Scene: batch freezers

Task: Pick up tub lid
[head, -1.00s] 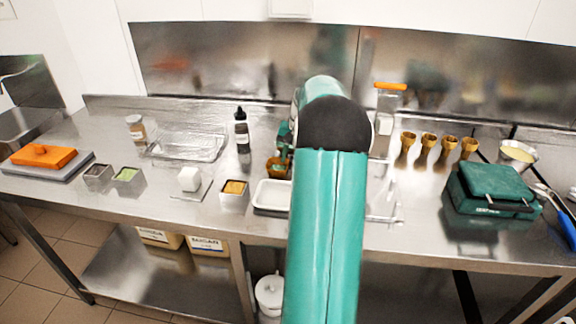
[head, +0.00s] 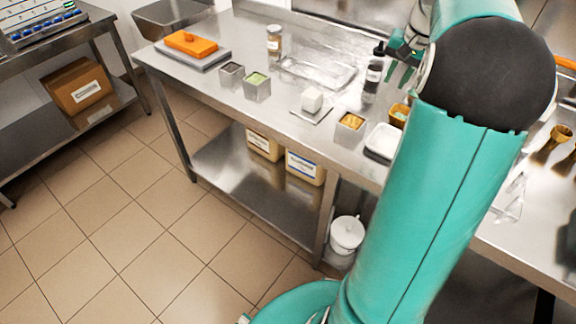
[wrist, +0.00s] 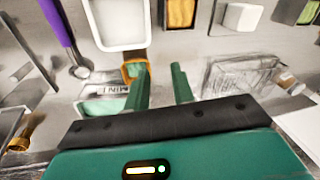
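I cannot tell for sure which thing is the tub lid. A clear, shallow plastic piece (head: 318,72) lies on the steel counter and also shows in the wrist view (wrist: 240,76). A white bucket with a white lid (head: 347,232) stands below the counter. My gripper (head: 398,64) is above the back of the counter, right of the clear piece and beside a dark bottle. In the wrist view my gripper's (wrist: 162,86) two green fingers are apart with nothing between them. A container labelled MINT (wrist: 108,90) is left of the fingers, close to an orange-brown cup (wrist: 135,68).
A white tray (head: 382,142), a pan with orange contents (head: 350,126), a white block (head: 312,99) and small steel pans line the front. The dark bottle (head: 373,78) stands near my gripper. An orange slab (head: 191,43) lies far left.

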